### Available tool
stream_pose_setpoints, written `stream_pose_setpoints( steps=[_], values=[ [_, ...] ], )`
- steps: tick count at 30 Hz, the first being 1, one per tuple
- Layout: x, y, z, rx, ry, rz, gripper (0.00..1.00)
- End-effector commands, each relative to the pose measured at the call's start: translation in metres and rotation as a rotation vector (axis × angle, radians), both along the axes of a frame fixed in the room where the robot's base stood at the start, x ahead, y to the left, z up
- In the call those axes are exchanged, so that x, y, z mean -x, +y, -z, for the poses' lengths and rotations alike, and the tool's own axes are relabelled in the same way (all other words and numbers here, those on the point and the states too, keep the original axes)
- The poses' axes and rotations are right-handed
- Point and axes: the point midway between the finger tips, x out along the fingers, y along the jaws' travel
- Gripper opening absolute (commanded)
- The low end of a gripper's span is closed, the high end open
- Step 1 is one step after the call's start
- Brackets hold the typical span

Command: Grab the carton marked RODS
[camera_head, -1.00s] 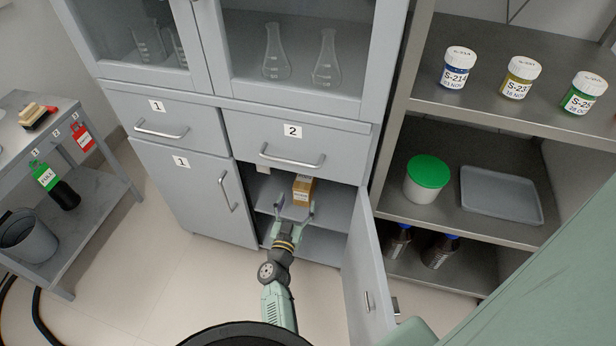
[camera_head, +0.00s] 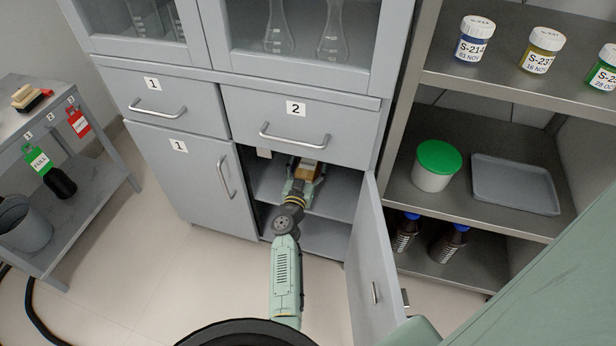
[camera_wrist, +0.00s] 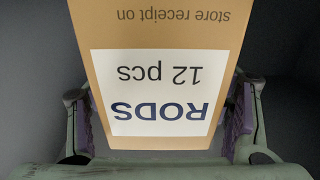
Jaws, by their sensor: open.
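The brown carton (camera_wrist: 158,32) fills the middle of the wrist view. Its white label reads "RODS 12 pcs", upside down in the picture. In the head view the carton (camera_head: 308,169) stands on the upper shelf inside the open lower cabinet, partly hidden by my gripper. My gripper (camera_head: 304,182) reaches into the cabinet at the carton. In the wrist view my gripper (camera_wrist: 165,115) is open, with one finger on each side of the carton. Small gaps seem to show between the fingers and the carton's sides.
The cabinet door (camera_head: 366,265) stands open to the right of my arm. Drawer 2 (camera_head: 295,125) is shut just above the opening. A metal rack (camera_head: 400,185) with a green-lidded tub (camera_head: 437,165), a grey tray (camera_head: 515,184) and bottles is at the right.

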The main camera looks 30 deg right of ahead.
Motion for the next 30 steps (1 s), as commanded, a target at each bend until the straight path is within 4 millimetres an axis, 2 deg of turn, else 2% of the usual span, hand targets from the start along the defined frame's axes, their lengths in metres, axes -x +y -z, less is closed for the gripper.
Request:
stream_pose_setpoints(
  steps=[5, 30],
  values=[
    [0.0002, -0.0001, -0.0004, -0.001, 0.001, 0.000, 0.72],
    [0.0004, 0.0002, -0.0003, 0.000, 0.000, 0.000, 0.16]
  ],
)
